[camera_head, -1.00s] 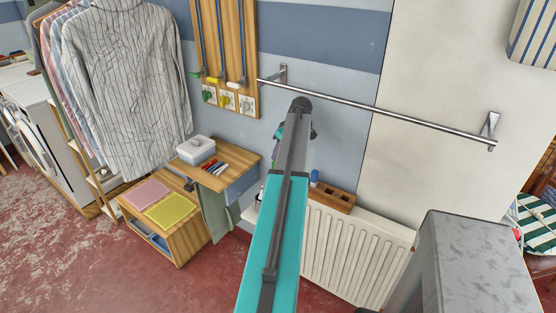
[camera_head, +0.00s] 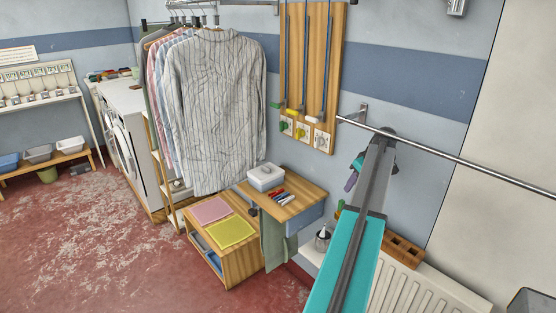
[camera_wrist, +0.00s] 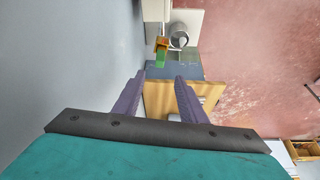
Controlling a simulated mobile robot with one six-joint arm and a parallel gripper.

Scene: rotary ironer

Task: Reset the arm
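My arm, teal and grey, reaches up and away through the right of the head view. My gripper (camera_head: 354,176) shows there only as a small purple part beside the arm's far end, in front of the blue-grey wall. In the wrist view its two purple fingers (camera_wrist: 161,78) stand apart with an empty gap between them, so it is open. A wooden surface lies beyond and below the fingers, and no contact with it shows.
A metal rail (camera_head: 455,159) and a wooden board with blue rods (camera_head: 296,60) are on the wall by my arm. A radiator (camera_head: 420,290) is below. A small wooden table (camera_head: 305,203) bears a white box (camera_head: 265,177). Hanging shirts (camera_head: 215,110) are left. Red floor is open at front left.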

